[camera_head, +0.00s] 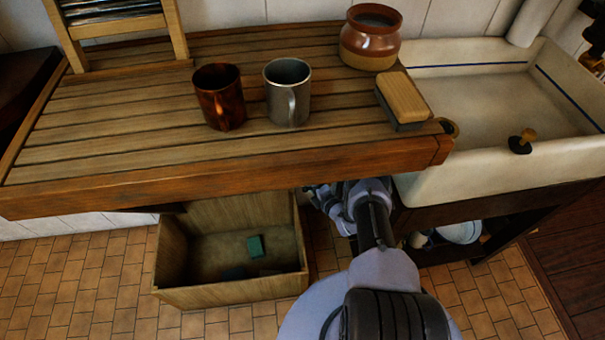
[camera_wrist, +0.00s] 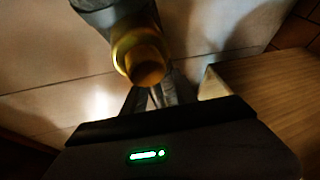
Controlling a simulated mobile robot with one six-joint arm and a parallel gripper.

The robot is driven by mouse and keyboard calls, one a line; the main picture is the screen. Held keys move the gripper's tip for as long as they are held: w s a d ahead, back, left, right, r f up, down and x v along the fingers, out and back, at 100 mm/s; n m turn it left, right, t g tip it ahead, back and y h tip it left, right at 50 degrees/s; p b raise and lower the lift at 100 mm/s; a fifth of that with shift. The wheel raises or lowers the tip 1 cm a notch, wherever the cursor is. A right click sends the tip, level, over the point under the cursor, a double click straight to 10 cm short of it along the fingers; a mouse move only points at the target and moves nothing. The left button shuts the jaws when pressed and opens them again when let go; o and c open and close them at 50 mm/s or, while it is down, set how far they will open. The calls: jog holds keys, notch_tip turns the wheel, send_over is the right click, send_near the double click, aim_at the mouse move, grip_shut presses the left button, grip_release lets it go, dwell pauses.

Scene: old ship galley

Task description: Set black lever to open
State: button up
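No black lever can be made out for sure in either view. In the wrist view, a brass-coloured round fitting (camera_wrist: 140,58) on a dark pipe (camera_wrist: 105,5) comes down from the top, in front of a pale wall. My gripper (camera_wrist: 155,92) is just below the end of this fitting, and its fingertips are close to or behind it. Whether they touch it is unclear. The fingers look close together, but the dim picture does not show whether they are shut. In the head view my arm reaches under the slatted counter (camera_head: 230,150), and its end is mostly hidden there.
An open wooden crate (camera_head: 230,294) stands on the tiled floor left of my arm; its side board may also show in the wrist view. A brown mug (camera_head: 218,98), metal mug (camera_head: 287,92), jar (camera_head: 370,40) and brush (camera_head: 402,98) stand on the counter. A sink (camera_head: 480,85) is right.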

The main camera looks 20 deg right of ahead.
jog(key=shift+s+r, duration=0.1)
jog(key=shift+s, duration=0.15)
grip_shut()
dwell(1.2)
